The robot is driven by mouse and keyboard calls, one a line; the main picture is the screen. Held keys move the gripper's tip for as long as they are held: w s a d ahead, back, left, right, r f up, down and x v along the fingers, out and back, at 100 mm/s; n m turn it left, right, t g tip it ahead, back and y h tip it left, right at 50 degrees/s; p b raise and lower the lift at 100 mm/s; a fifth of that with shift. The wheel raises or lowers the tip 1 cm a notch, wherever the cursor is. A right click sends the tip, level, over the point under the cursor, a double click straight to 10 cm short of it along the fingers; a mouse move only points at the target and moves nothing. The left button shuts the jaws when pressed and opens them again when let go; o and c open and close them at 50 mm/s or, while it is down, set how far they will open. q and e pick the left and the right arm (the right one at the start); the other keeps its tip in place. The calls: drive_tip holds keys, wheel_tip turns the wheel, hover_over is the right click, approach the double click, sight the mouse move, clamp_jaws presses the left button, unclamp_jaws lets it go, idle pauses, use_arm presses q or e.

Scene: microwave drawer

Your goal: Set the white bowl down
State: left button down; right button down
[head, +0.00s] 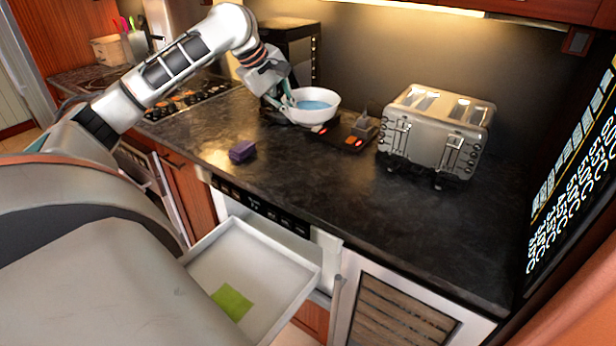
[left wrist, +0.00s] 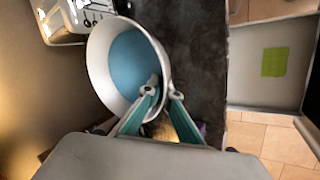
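The white bowl (head: 313,105), blue inside, is near the back of the dark counter (head: 300,185), left of the toaster. It looks about level; I cannot tell if its base touches the surface below. My left gripper (head: 287,100) is at the bowl's left rim. In the left wrist view, the gripper's teal fingers (left wrist: 164,91) straddle the rim of the bowl (left wrist: 98,62), one inside and one outside, closed in on the wall. My right gripper is not in view.
A silver toaster (head: 435,130) stands farther right. A purple block (head: 242,151) lies near the front edge. Below, an open white drawer (head: 210,260) holds a green square (head: 232,302). The counter's middle is clear.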

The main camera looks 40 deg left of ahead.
use_arm(q)
drive_tip(key=shift+a, duration=0.25)
wheel_tip(320, 180, down, 19)
drive_tip(key=shift+f, duration=0.2)
idle(0.3)
drive_tip(key=shift+f, duration=0.15)
drive_tip(key=c, duration=2.3)
unclamp_jaws()
drive_tip(key=v, duration=1.2)
drive_tip(key=shift+b, duration=0.3)
